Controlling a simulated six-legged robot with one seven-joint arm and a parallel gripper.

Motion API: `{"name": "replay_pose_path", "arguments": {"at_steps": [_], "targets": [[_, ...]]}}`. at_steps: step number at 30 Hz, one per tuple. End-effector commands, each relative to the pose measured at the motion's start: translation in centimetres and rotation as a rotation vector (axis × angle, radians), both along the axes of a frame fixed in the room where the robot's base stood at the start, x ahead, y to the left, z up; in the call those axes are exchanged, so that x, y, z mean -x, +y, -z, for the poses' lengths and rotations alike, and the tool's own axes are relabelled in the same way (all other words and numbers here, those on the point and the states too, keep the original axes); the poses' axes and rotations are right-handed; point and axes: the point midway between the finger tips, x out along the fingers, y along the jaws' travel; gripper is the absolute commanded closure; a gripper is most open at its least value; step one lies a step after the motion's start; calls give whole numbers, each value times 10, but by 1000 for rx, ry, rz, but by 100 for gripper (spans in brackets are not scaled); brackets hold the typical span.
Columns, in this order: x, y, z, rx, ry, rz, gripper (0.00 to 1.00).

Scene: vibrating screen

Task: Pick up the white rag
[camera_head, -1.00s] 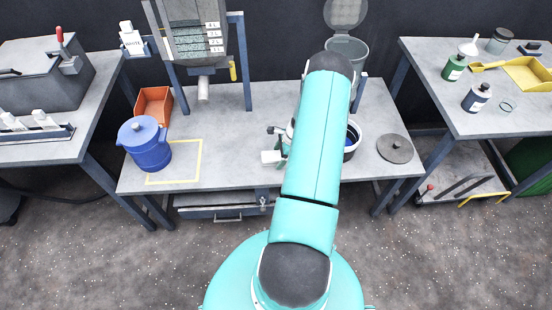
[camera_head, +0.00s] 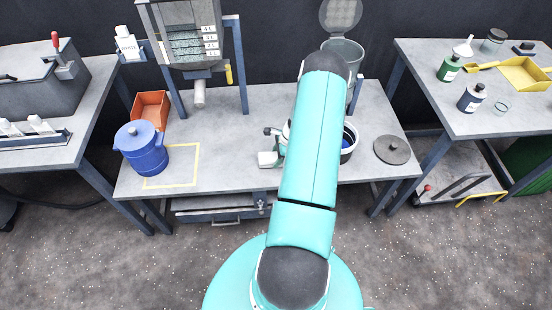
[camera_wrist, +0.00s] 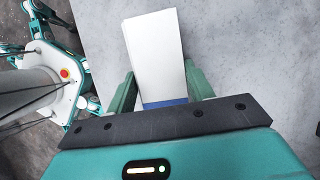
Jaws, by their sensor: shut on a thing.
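The white rag (camera_wrist: 155,50) is a folded, flat white piece with a blue band at its near end. In the wrist view it lies between the two green fingers of my gripper (camera_wrist: 160,88), which is shut on it. It sticks out past the fingertips over the grey table top. In the head view the rag (camera_head: 267,159) shows as a small white block left of my arm. My arm hides most of the gripper there. I cannot tell whether the rag touches the table.
The grey middle table (camera_head: 225,130) holds a blue lidded pot (camera_head: 142,150), an orange bin (camera_head: 152,108), a dark-rimmed round container (camera_head: 349,145) and a round grey lid (camera_head: 392,150). The sieve machine (camera_head: 190,35) stands behind.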

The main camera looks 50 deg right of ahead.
Motion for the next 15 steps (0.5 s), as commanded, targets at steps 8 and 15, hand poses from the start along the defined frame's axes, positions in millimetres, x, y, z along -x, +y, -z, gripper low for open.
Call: {"name": "replay_pose_path", "arguments": {"at_steps": [8,15], "targets": [[29,-2,-55,4,0,3,70],[87,-2,-96,2,1,4,70]]}}
